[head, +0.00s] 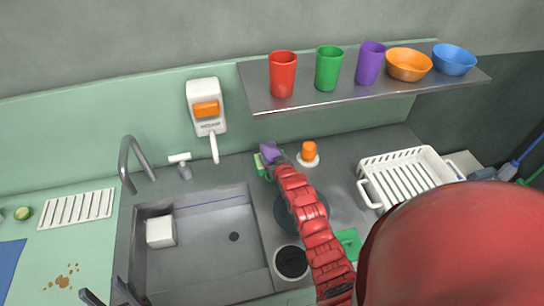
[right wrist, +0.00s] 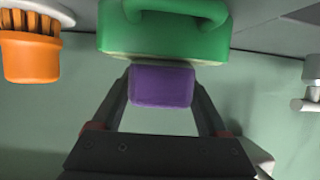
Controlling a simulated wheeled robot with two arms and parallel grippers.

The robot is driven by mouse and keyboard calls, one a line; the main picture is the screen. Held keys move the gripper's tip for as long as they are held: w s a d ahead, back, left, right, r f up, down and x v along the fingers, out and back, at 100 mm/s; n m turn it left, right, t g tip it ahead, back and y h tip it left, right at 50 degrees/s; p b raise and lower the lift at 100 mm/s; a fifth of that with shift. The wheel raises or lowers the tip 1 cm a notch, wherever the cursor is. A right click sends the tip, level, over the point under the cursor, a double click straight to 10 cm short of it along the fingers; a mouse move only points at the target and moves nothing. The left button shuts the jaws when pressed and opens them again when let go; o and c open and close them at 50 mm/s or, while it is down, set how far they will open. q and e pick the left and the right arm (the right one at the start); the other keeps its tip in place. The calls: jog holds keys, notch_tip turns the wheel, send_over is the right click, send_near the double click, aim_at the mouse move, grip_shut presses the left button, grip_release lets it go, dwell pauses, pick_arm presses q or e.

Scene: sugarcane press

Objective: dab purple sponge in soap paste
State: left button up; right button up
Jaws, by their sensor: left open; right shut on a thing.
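The purple sponge (head: 270,152) is at the back of the counter in the head view. My right gripper (head: 272,160) is shut on it, and the sponge shows between the fingers in the right wrist view (right wrist: 162,87). A green block-like thing with a handle (right wrist: 160,35) lies right against or just beyond the sponge; its green edge also shows in the head view (head: 262,168). I cannot tell whether they touch. No soap paste can be made out for certain. My left gripper (head: 110,292) is open and empty at the bottom left, by the sink.
An orange brush (head: 309,152) stands right of the sponge. A white dish rack (head: 408,172) is farther right. The sink (head: 205,260) holds a white block (head: 160,231). A dispenser (head: 207,105) hangs on the wall, and a shelf (head: 370,97) with cups and bowls hangs above.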

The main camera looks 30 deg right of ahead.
aim_at(272, 153)
notch_tip(272, 153, up, 2)
jog(key=shift+r+p, duration=0.25)
jog(key=shift+p, duration=0.35)
jog(key=shift+r+p, duration=0.75)
jog(key=shift+r, duration=1.45)
